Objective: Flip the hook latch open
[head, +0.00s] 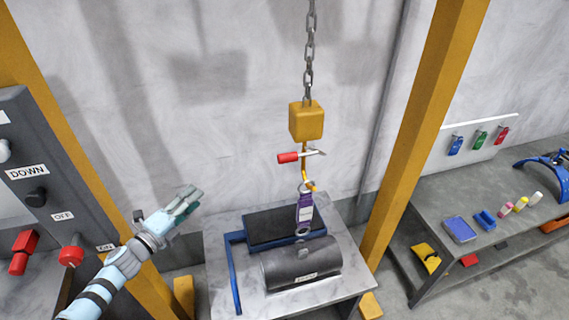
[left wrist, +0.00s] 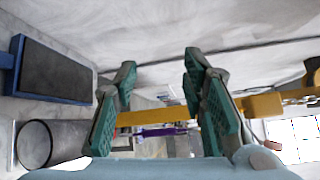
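The hook block (head: 307,121) is yellow and hangs from a chain. Below it is an orange hook (head: 308,184) with a red tab (head: 287,157) and a thin pale latch lever (head: 313,152) at its top. A purple sling (head: 305,212) hangs from the hook down to a dark barrel (head: 300,264). My left gripper (head: 188,200) is left of the hook and lower than the red tab, well apart from both. In the left wrist view its teal fingers (left wrist: 160,78) are spread with nothing held; the purple sling (left wrist: 160,132) shows beyond them. My right gripper is not in view.
A white table (head: 222,274) carries the barrel and a dark blue-edged panel (head: 283,228). A control box (head: 30,170) stands at left. Yellow posts (head: 420,125) flank the area. A grey bench (head: 425,200) with small items is at right. Open air separates gripper and hook.

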